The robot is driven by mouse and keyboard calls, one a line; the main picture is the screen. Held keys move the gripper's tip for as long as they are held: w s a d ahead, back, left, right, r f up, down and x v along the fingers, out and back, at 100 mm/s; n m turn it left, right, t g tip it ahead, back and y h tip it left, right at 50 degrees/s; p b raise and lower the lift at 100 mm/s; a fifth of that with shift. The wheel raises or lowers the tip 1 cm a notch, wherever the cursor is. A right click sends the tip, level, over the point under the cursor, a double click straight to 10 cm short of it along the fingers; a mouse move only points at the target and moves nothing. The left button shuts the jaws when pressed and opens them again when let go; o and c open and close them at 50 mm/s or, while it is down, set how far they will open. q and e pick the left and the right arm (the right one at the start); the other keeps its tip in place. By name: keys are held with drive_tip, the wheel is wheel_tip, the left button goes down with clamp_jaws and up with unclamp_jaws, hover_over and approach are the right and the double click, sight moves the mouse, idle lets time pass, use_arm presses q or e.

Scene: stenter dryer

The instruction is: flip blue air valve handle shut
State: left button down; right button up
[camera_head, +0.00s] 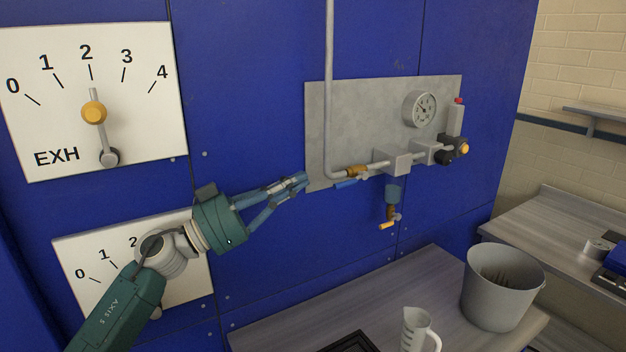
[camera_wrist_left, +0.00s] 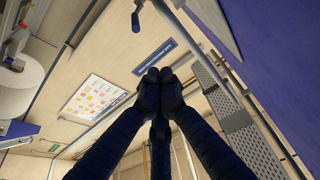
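The blue air valve handle (camera_head: 347,183) is a short bar just below the brass valve body (camera_head: 357,171) on the grey pipe, near the lower left of a grey wall panel. It lies roughly along the horizontal pipe run. My left gripper (camera_head: 304,180) reaches in from the left, with its fingertips a short way left of the handle and apparently apart from it. In the left wrist view its fingertips (camera_wrist_left: 160,76) meet, with nothing seen between them. A dark blue bar end (camera_wrist_left: 136,21) at the top there may be the handle. My right gripper is not seen.
A vertical pipe (camera_head: 329,80) drops to the valve. Below, a bench (camera_head: 290,335) holds a grey bucket (camera_head: 500,290) and a jug (camera_head: 413,330).

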use_arm(q)
wheel_tip(320, 180, up, 3)
drive_tip(key=p, duration=0.3)
hover_over(351, 181)
drive_tip(key=s+a, duration=0.3)
drive_tip(key=a, duration=0.1)
drive_tip(key=f, duration=0.4)
drive_tip(key=shift+w, duration=0.3)
